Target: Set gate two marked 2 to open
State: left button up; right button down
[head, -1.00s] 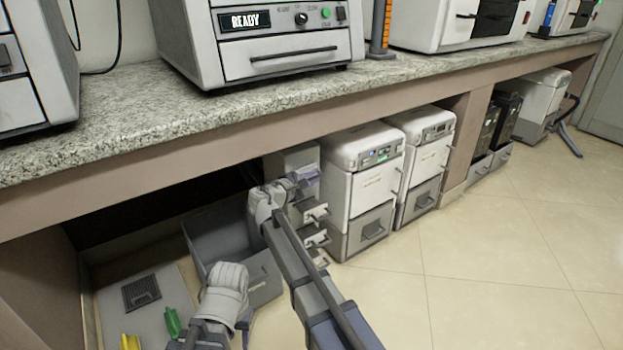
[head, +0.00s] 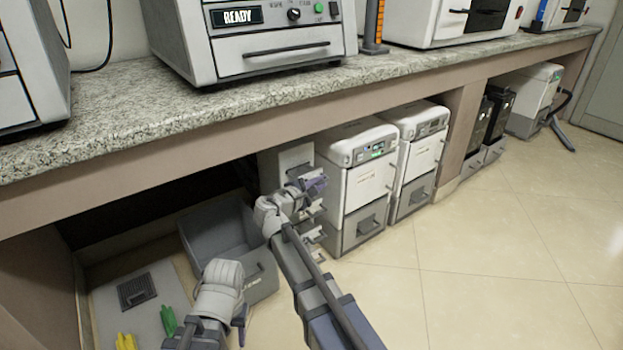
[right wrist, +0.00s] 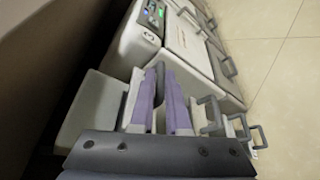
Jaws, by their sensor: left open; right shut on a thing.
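The pale grey gate rack (head: 270,172) stands under the counter, left of the white machines. Its gates have grey loop handles, stacked one under another. My right gripper (head: 315,186) is at the rack's upper front. In the right wrist view its purple fingers (right wrist: 164,105) are closed around a dark gate handle (right wrist: 160,92), mostly hidden between them. Several other handles (right wrist: 211,112) stick out to the right, apart from the fingers. No gate number can be read. My left gripper (head: 240,322) is low at the front, largely hidden behind its own wrist, open and away from the rack.
A grey open bin (head: 212,232) stands left of the rack. White machines (head: 362,180) stand close on its right. The counter edge (head: 200,155) overhangs the rack. Green (head: 168,320) and yellow (head: 126,341) items lie at lower left. The floor (head: 470,270) on the right is clear.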

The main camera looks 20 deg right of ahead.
jog(key=shift+s+f, duration=0.15)
jog(key=shift+s, duration=0.05)
jog(key=c, duration=1.2)
grip_release()
jog(key=shift+p+v, duration=0.85)
jog(key=shift+v, duration=3)
